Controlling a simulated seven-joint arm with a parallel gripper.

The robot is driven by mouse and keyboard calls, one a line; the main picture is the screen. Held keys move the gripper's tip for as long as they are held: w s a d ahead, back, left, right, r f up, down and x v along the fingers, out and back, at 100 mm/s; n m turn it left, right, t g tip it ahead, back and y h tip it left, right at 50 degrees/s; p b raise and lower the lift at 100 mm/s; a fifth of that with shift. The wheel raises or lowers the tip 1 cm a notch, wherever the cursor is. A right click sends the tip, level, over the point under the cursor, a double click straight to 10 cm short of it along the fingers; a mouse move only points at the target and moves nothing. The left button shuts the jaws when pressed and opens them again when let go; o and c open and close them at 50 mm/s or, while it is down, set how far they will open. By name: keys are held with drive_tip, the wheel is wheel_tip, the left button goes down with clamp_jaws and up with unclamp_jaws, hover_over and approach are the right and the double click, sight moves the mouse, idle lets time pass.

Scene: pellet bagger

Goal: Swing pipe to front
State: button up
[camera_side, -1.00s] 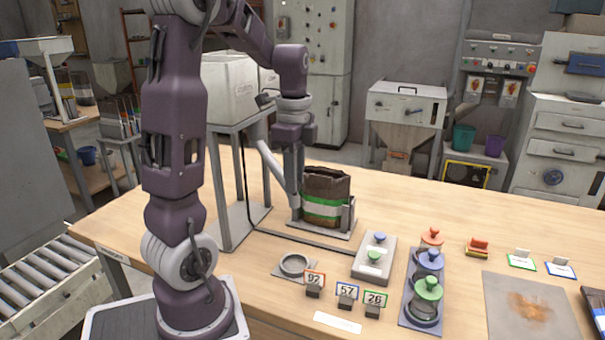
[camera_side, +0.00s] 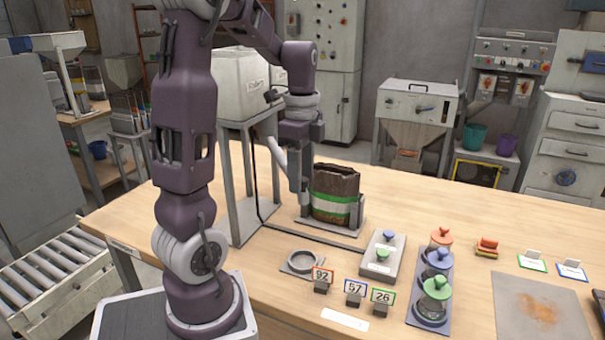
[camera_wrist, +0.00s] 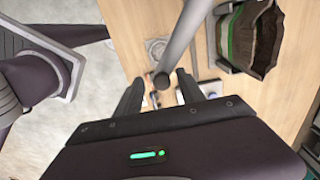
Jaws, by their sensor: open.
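The pipe (camera_side: 276,152) is a grey tube slanting down from the pale hopper (camera_side: 243,85) on its stand. In the wrist view the pipe (camera_wrist: 186,38) comes in from the top, and its dark round end lies between my two fingers. My gripper (camera_wrist: 160,78) is open, with a finger on each side of the pipe end; I cannot tell whether either finger touches it. In the side view my gripper (camera_side: 303,192) points down just left of the brown bag (camera_side: 334,193) with its green band. The lower pipe is partly hidden there by my gripper.
The bag stands open in a grey holder (camera_side: 358,215) right of my gripper. A ring on a plate (camera_side: 304,258), numbered cards (camera_side: 355,290), a grey block with knobs (camera_side: 382,255) and lidded jars (camera_side: 434,290) stand in front. The wooden table's back right is clear.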

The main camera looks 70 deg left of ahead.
wheel_tip(320, 180, up, 7)
drive_tip(key=shift+r, duration=0.1)
idle(0.4)
drive_tip(key=s+d+f+n+t, duration=0.1)
drive_tip(key=s+d+n, duration=0.3)
drive_tip(key=d, duration=0.7)
drive_tip(key=s+d+f+n+t, duration=0.1)
drive_tip(key=s+d+n+t, duration=0.3)
drive_tip(key=d, duration=0.6)
drive_tip(key=shift+s+d+f+n+t, duration=0.25)
drive_tip(key=shift+s+d+n+t, duration=0.1)
drive_tip(key=shift+s+n, duration=0.2)
